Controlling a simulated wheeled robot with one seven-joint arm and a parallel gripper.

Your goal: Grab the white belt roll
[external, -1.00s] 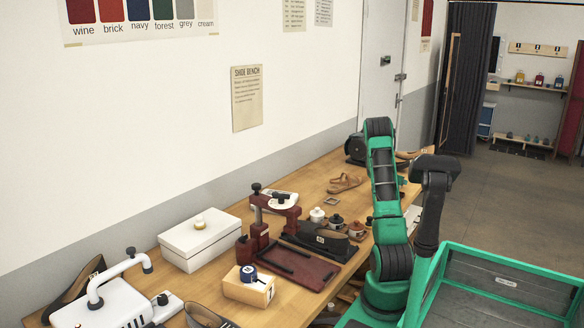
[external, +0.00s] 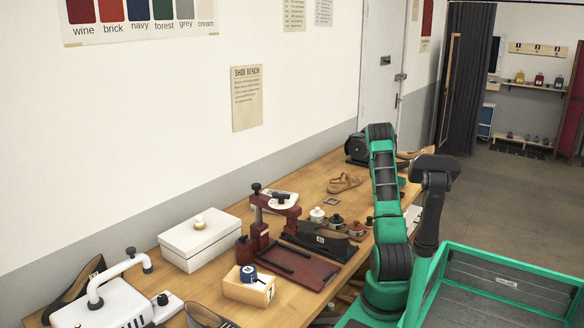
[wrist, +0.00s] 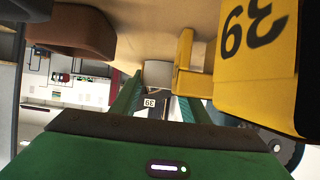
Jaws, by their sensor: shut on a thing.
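In the wrist view my gripper (wrist: 155,88) points over the wooden bench, with its two green fingers close together. Between the fingertips is a pale grey-white rounded piece, the white belt roll (wrist: 158,74), as far as this small view shows. The fingers are shut on it, one on each side. In the external view my arm (external: 386,190) reaches over the far part of the bench. It hides my gripper and the roll there.
In the wrist view a yellow thing marked 39 (wrist: 255,50) is close on the right. A brown block (wrist: 72,32) is at upper left.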

